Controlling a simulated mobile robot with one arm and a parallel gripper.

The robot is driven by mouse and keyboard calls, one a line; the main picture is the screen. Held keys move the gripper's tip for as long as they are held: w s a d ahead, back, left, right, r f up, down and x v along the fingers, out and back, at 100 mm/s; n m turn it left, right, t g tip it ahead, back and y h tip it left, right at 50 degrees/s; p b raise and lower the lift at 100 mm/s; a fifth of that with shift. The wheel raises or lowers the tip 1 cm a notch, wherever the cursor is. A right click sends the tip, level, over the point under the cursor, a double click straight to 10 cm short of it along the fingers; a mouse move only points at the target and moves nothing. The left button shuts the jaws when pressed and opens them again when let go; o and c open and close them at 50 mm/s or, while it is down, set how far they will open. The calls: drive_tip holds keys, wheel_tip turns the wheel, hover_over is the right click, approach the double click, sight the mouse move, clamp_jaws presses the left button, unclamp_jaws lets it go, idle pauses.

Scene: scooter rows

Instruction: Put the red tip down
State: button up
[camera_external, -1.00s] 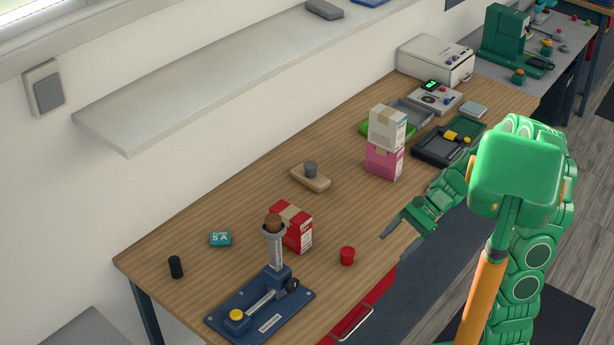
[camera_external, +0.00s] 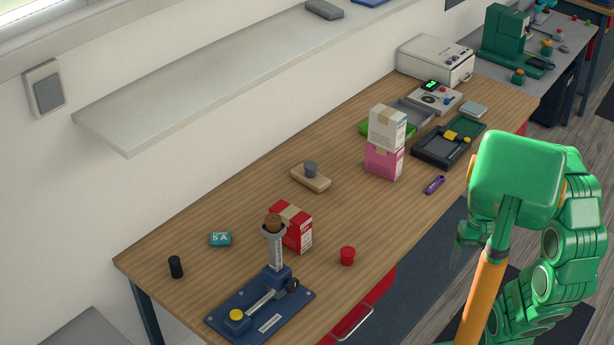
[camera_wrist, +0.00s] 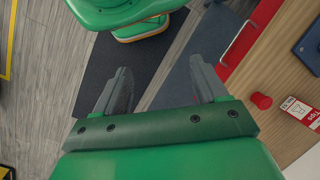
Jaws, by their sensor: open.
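A red box (camera_external: 300,232) stands upright on the wooden bench behind the blue stand. No other tip is clearly visible. My gripper (camera_wrist: 160,65) is open, with nothing between its fingers. It is off the bench, over the dark floor mat. In the external view my arm mostly hides it.
A blue stand (camera_external: 255,310) holds a brown piece on top. A pink box (camera_external: 384,161) has a white box (camera_external: 387,128) on it. A purple object (camera_external: 434,184) lies near the bench edge. A wooden block (camera_external: 310,180) carries a grey knob.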

drive_tip(key=shift+n+t+h, duration=0.3)
drive_tip(key=shift+n+h, duration=0.2)
drive_tip(key=shift+h, duration=0.3)
drive_tip(key=s+d, duration=0.1)
drive_tip(key=d+r, duration=0.1)
drive_tip(key=d, duration=0.1)
drive_tip(key=s+d, duration=0.1)
drive_tip(key=shift+s+d+r, duration=0.25)
drive_tip(key=shift+s+r, duration=0.05)
drive_tip(key=shift+s, duration=0.05)
